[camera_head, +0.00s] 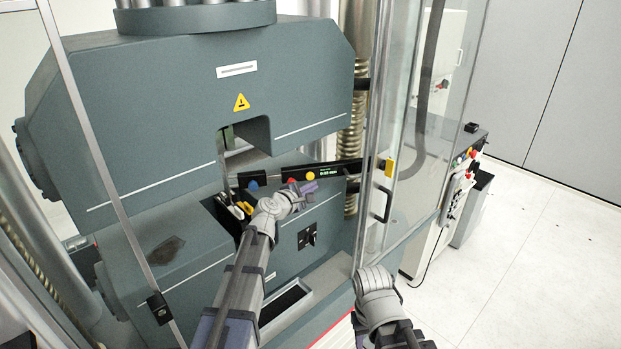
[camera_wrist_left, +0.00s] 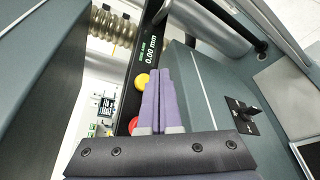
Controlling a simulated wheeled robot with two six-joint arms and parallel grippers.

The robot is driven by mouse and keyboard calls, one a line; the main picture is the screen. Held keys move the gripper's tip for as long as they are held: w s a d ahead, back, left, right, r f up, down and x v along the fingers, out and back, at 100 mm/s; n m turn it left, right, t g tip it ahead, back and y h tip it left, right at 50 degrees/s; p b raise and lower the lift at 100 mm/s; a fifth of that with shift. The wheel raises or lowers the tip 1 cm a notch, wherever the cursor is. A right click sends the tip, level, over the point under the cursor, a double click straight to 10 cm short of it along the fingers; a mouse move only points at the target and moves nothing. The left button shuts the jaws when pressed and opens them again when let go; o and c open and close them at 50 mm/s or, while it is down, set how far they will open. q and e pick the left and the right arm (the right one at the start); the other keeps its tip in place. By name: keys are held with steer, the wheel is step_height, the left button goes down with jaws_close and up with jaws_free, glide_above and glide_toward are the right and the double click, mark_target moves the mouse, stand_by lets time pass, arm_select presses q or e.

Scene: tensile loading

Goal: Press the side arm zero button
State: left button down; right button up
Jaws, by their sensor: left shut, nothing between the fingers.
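The side arm (camera_head: 333,170) is a dark bar across the front of the testing machine. Its display (camera_wrist_left: 151,50) reads 0.00 mm in the left wrist view. A yellow button (camera_head: 310,176) sits beside the display, then a red button (camera_head: 292,180) and a blue button (camera_head: 253,185) further left. My left gripper (camera_head: 309,187) is shut and empty, its purple fingertips close to the yellow button. In the left wrist view the fingertips (camera_wrist_left: 158,76) lie just right of the yellow button (camera_wrist_left: 142,81); I cannot tell whether they touch. The red button (camera_wrist_left: 133,124) is partly hidden.
The open clear door (camera_head: 395,150) with its handle (camera_head: 381,204) stands right of my left arm. The machine's upper crosshead (camera_head: 190,110) hangs above the side arm. A small switch panel (camera_head: 307,236) is below. My right forearm shows at the bottom, its fingers unseen.

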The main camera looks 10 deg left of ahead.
arm_select(q)
steer(key=s, duration=0.1)
steer(key=s+d, duration=0.1)
steer(key=s, duration=0.1)
steer(key=shift+s+d, duration=0.15)
steer(key=shift+d, duration=0.05)
stand_by(0.4)
steer(key=s+d+f+m+g+h+b, duration=0.1)
steer(key=s+d+f+m+g+b, duration=0.3)
steer(key=s+d+f+m+g, duration=0.65)
steer(key=s+a+f+m+g+y+b, duration=0.1)
steer(key=s+f+m, duration=0.3)
steer(key=s, duration=0.4)
steer(key=s+a+f+m+g+y+b, duration=0.1)
steer(key=s+f+m+g+y, duration=0.1)
steer(key=s+f+m+y, duration=0.2)
steer(key=s+a+f+m+g+y+b, duration=0.1)
steer(key=s+f+m, duration=0.4)
steer(key=s, duration=0.6)
steer(key=shift+s+a+f+y+b, duration=0.3)
steer(key=shift+f+y+b, duration=0.3)
steer(key=shift+y, duration=0.4)
steer(key=shift+f+m, duration=0.1)
steer(key=shift+m, duration=0.15)
